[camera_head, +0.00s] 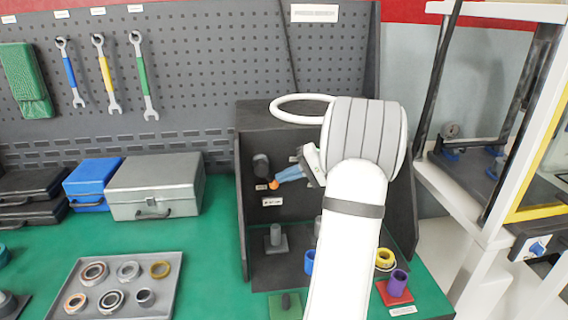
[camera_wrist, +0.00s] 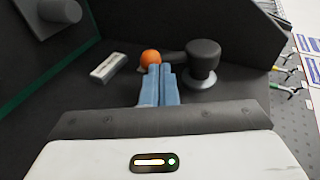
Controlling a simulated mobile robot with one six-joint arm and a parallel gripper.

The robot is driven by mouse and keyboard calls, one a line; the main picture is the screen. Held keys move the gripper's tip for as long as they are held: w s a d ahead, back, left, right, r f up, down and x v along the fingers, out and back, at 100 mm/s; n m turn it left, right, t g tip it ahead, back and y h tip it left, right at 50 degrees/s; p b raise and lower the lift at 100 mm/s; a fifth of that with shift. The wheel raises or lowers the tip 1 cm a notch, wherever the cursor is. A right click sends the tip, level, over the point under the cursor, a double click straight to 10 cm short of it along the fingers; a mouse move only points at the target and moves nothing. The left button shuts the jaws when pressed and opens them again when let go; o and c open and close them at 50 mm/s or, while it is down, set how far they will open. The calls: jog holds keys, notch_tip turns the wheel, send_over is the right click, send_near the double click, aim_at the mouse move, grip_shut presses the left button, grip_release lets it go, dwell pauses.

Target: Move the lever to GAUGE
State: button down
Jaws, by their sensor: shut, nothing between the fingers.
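The lever has a dark round hub (camera_head: 261,165) on the back panel of the dark test booth and an orange knob (camera_head: 273,185) at its end. In the head view the knob sits below the hub, slightly right. In the wrist view the hub (camera_wrist: 204,58) is right of the knob (camera_wrist: 150,57), joined by a short dark arm. My gripper (camera_head: 280,179) has blue fingers, shut and empty. Its tips (camera_wrist: 160,68) are at the knob and arm; I cannot tell if they touch. Small white labels (camera_head: 272,201) are near the lever, too small to read.
The booth's side walls (camera_head: 241,215) stand close around my arm. A grey post (camera_head: 275,238) stands on its floor below the lever. Blue, yellow (camera_head: 385,258) and purple (camera_head: 398,280) parts stand near its front right. A tray of rings (camera_head: 128,262) lies left.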

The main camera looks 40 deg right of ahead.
jog(key=shift+w+a+f+t+y+b, duration=0.2)
jog(key=shift+a+f+b, duration=0.2)
jog(key=shift+f+b, duration=0.45)
jog(key=shift+w+a+f+t+y+b, duration=0.2)
jog(key=shift+a+f+b, duration=0.15)
jog(key=shift+f+b, duration=0.45)
jog(key=shift+w+a+r+b, duration=0.1)
jog(key=shift+r+b, duration=0.05)
jog(key=shift+b, duration=0.2)
jog(key=v, duration=0.7)
jog(key=shift+s+d+r, duration=0.15)
jog(key=shift+s+d, duration=0.1)
